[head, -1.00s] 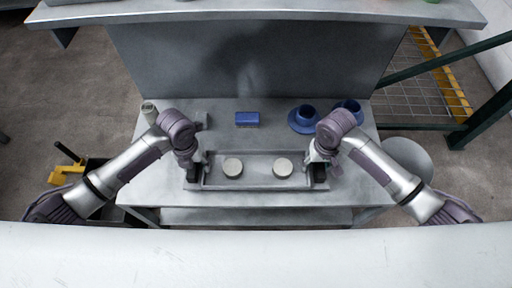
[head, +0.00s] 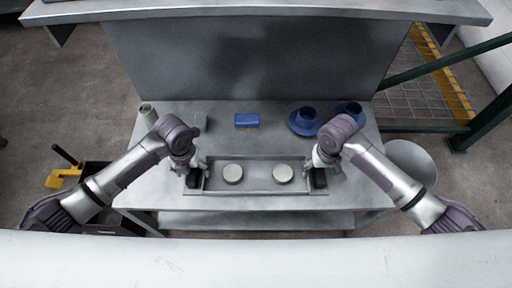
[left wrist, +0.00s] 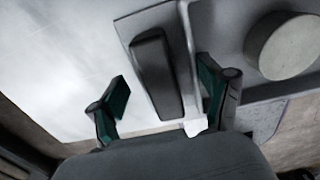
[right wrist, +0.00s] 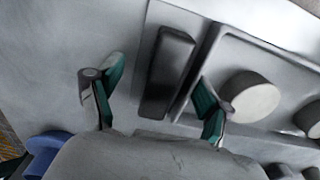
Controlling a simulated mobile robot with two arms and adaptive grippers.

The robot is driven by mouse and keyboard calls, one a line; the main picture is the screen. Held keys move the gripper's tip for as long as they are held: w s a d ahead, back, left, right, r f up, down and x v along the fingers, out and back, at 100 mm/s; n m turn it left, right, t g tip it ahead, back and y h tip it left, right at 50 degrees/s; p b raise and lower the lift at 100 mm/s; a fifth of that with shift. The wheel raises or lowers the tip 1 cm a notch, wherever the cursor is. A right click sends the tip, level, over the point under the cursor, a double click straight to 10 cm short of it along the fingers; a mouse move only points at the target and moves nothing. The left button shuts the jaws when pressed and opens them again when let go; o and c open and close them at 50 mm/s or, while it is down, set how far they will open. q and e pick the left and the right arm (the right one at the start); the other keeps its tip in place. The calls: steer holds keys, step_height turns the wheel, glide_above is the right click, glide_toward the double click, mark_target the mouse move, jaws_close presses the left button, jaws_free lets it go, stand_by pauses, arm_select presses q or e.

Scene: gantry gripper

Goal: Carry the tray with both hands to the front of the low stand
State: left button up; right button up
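The grey metal tray (head: 258,187) lies on the grey table near its front edge, with two pale round discs (head: 233,173) (head: 283,174) in it. It has a dark handle at each end. My left gripper (head: 193,176) is at the tray's left end. In the left wrist view its fingers are apart around the dark left handle (left wrist: 154,72), with gaps beside it. My right gripper (head: 319,176) is at the right end. In the right wrist view its open fingers stand on both sides of the right handle (right wrist: 169,72), not closed on it.
Behind the tray stand a blue block (head: 246,120), a blue cup on a saucer (head: 304,122), another blue item (head: 350,108) and a pale cylinder (head: 148,112). A raised grey shelf (head: 260,10) is at the back. A green rack frame (head: 485,120) stands at right.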

steer(key=shift+a, duration=0.1)
steer(key=shift+r, duration=0.15)
arm_select(q)
step_height(320, 180, up, 12)
arm_select(e)
step_height(320, 180, up, 12)
stand_by(0.5)
stand_by(0.4)
